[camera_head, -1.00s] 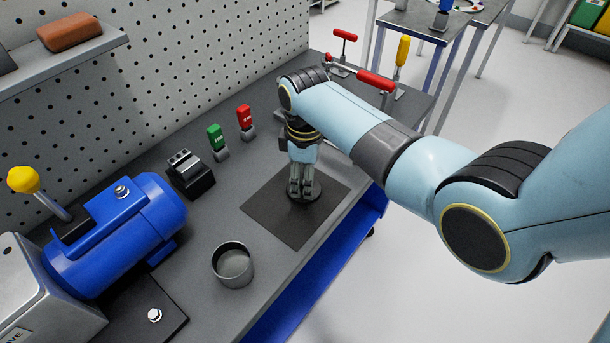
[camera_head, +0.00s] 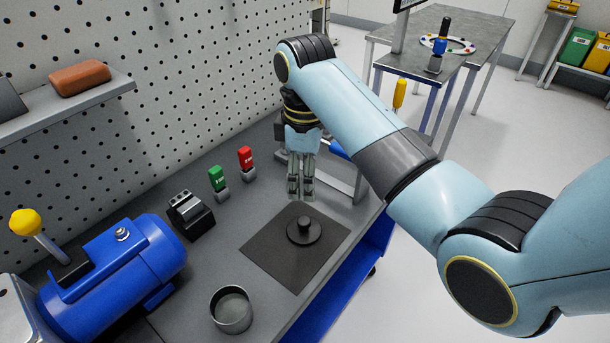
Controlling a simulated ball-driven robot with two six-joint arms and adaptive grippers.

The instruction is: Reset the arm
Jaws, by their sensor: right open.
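My right arm (camera_head: 355,110) comes in from the right and reaches over the bench. My right gripper (camera_head: 301,196) points straight down with its fingers apart, open and empty. It hangs above and a little behind a black round part with a central knob (camera_head: 304,231), clear of it. The part sits on a dark square mat (camera_head: 268,250) on the grey workbench (camera_head: 200,268). My left gripper is out of view.
A blue motor (camera_head: 115,272) stands at the left, with a metal cup (camera_head: 231,310) in front. A black block (camera_head: 190,215), green-topped (camera_head: 218,183) and red-topped (camera_head: 246,160) items stand behind. A yellow handle (camera_head: 399,93) and a metal frame are partly hidden by my arm.

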